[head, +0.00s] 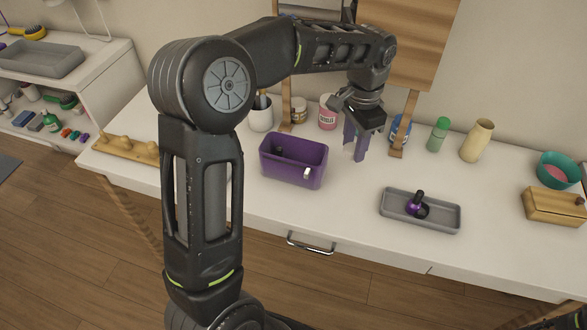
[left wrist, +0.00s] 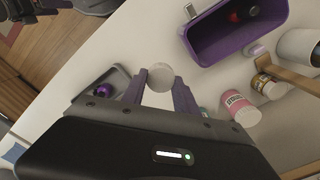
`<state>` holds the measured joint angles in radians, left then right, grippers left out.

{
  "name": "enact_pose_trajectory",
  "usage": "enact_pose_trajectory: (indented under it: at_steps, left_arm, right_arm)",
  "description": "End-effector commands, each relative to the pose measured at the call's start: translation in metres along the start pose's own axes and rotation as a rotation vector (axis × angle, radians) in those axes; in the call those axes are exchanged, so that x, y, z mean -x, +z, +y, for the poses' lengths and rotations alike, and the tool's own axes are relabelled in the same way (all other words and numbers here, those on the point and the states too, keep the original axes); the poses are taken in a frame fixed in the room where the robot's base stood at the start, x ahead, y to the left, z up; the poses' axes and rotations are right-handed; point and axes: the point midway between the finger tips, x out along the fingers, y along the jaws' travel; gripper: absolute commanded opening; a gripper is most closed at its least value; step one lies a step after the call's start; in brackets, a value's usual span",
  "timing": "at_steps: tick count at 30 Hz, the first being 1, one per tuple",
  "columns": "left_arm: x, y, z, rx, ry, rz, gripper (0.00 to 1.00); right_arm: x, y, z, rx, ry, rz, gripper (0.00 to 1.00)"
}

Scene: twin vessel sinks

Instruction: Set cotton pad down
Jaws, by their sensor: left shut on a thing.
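My left gripper (head: 355,143) hangs fingers-down above the white counter, right of the purple bin. In the left wrist view its purple fingers (left wrist: 160,90) are shut on a round whitish cotton pad (left wrist: 160,77), held between the fingertips. The pad is not clearly visible in the head view. The counter (head: 335,205) beneath looks bare in the wrist view.
The purple bin (head: 293,160) holds small dark and red items. A grey tray (head: 420,211) with a purple bottle (head: 416,202) lies to the right. Jars, a pink-labelled one (head: 327,113) among them, and a mirror stand line the back. The front middle counter is clear.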

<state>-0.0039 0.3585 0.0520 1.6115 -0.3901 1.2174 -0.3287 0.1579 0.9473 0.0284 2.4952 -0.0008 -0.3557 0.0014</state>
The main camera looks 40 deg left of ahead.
Motion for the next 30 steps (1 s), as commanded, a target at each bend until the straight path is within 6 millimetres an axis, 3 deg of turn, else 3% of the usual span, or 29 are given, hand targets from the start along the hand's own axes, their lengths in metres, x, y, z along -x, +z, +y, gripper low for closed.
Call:
enact_pose_trajectory:
  at_steps: [7,18,24,30]
  left_arm:
    - [0.023,0.035,-0.040,-0.648,0.000,0.000,0.00]
    - [0.049,0.085,-0.085,-1.552,-0.001,-0.003,0.00]
    - [0.054,0.097,-0.094,-1.769,0.000,-0.005,0.00]
    - [0.054,0.098,-0.095,-1.801,0.001,-0.005,0.00]
  right_arm:
    - [0.015,0.001,-0.005,-0.001,0.002,-0.002,0.98]
    - [0.030,0.002,-0.011,-0.002,0.003,-0.005,0.98]
    - [0.032,0.002,-0.011,-0.003,0.004,-0.005,0.98]
    - [0.032,0.002,-0.011,-0.003,0.004,-0.005,0.98]
